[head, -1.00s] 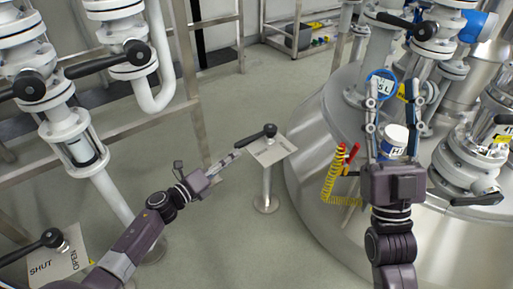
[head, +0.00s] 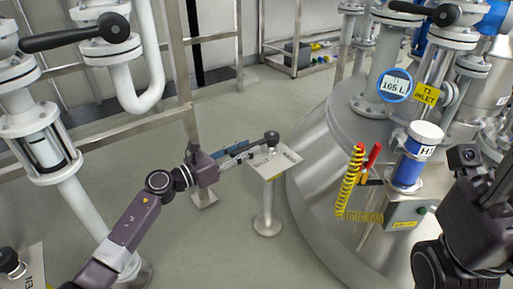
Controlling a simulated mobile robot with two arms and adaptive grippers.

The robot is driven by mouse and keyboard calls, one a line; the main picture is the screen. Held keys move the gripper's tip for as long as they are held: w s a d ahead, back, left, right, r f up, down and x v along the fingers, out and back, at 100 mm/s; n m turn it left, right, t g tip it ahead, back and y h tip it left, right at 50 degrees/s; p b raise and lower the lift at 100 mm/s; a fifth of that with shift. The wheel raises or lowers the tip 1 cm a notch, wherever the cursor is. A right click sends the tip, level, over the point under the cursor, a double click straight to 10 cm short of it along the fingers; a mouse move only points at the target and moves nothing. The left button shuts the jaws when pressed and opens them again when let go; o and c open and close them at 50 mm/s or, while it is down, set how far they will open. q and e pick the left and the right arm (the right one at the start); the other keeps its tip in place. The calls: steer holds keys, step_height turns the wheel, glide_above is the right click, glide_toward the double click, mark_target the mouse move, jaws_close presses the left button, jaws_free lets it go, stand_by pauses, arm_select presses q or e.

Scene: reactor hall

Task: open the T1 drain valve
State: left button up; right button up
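A black lever with a round hub (head: 271,137) sits on a small labelled plate (head: 281,163) on a steel post (head: 267,205), left of the large steel tank (head: 318,165). The plate's text is too small to read, so I cannot tell from it whether this is the T1 drain valve. My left gripper (head: 238,151) reaches in from the left, its blue-padded fingers along the lever just left of the hub. Whether they are closed on it is unclear. My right gripper (head: 497,185) is at the right edge, partly cut off, away from the lever.
A yellow T1 INLET tag (head: 426,93) and a 165 L gauge (head: 395,85) are on the tank top. A coiled yellow hose (head: 350,180) hangs at its side. White pipework (head: 45,150) stands left. Another lever (head: 10,262) is cut off at lower left. Floor around the post is clear.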

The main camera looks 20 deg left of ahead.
mark_target(266, 140)
arm_select(q)
steer(key=shift+b+x, duration=0.45)
steer(key=shift+x, duration=1.6)
jaws_close()
